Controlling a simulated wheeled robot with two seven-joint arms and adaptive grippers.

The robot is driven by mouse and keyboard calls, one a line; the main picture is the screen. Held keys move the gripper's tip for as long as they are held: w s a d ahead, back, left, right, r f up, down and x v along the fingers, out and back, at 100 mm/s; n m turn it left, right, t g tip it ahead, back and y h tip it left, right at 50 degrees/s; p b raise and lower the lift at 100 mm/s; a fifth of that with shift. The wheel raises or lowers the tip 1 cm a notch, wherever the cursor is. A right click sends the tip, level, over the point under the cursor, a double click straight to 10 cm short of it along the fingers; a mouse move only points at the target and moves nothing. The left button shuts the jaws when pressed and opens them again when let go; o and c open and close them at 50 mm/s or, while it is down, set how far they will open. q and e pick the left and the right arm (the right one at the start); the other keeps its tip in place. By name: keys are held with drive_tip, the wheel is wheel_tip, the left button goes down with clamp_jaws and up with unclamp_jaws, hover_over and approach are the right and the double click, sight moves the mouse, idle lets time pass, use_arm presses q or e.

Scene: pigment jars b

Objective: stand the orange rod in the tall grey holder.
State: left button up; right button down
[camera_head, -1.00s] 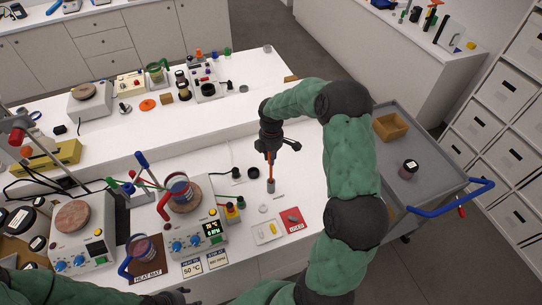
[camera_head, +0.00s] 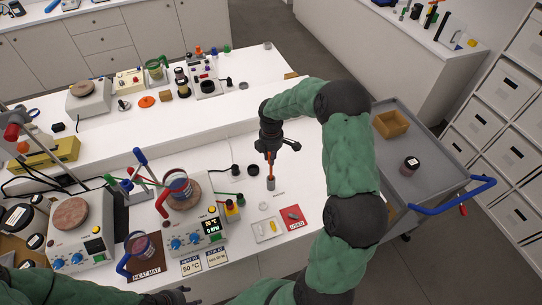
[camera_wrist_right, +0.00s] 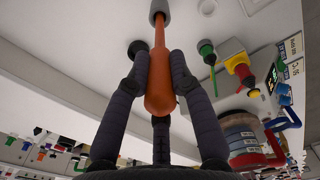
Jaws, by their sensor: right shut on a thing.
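My right gripper (camera_head: 269,150) is shut on the orange rod (camera_head: 270,159) and points down over the white bench. The rod is upright between the fingers, and its wide rounded end shows between them in the right wrist view (camera_wrist_right: 160,85). The grey holder (camera_head: 270,184) stands directly below, and it also shows at the top of the right wrist view (camera_wrist_right: 159,8). The rod's thin far end meets the holder's mouth, but I cannot tell how deep it sits. My left gripper (camera_head: 178,295) is at the bottom edge, mostly cut off.
A hotplate (camera_head: 211,217) with a jar and red clamp stands left of the holder. A small white tray (camera_head: 256,236) and a red card (camera_head: 287,222) lie in front. Black caps sit behind left. The bench right of the holder is clear up to my right arm.

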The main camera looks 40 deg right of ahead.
drive_tip(key=shift+f, duration=0.35)
drive_tip(key=c, duration=1)
unclamp_jaws()
drive_tip(key=shift+r, duration=0.1)
wheel_tip(320, 180, up, 12)
drive_tip(key=shift+f, duration=0.1)
